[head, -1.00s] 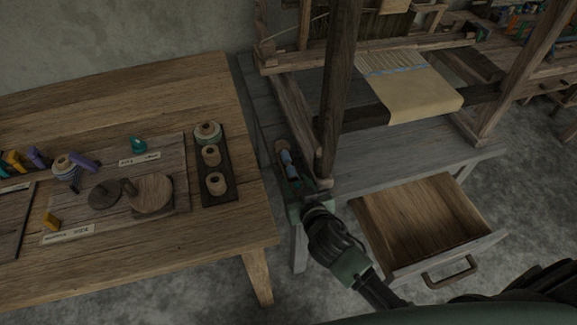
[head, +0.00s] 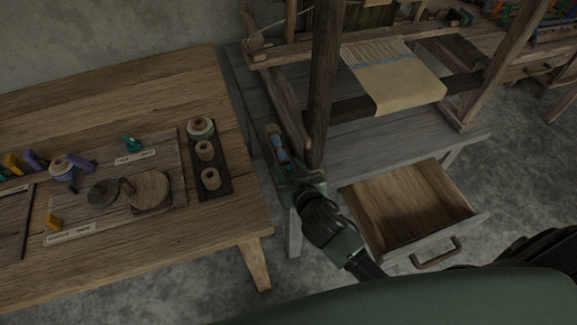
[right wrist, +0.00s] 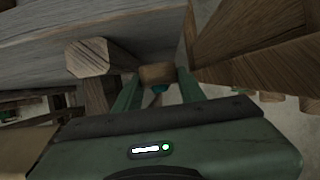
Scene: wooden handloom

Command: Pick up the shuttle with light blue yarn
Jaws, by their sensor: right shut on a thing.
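I cannot tell whether the shuttle touches the grey bench. My left gripper is not in view.
The wooden loom post (head: 322,85) stands close right of my right gripper. An open, empty drawer (head: 412,205) juts from the grey bench (head: 385,145). The wooden table (head: 135,225) on the left holds a dark tray (head: 221,160) with spools. Grey floor lies between them.

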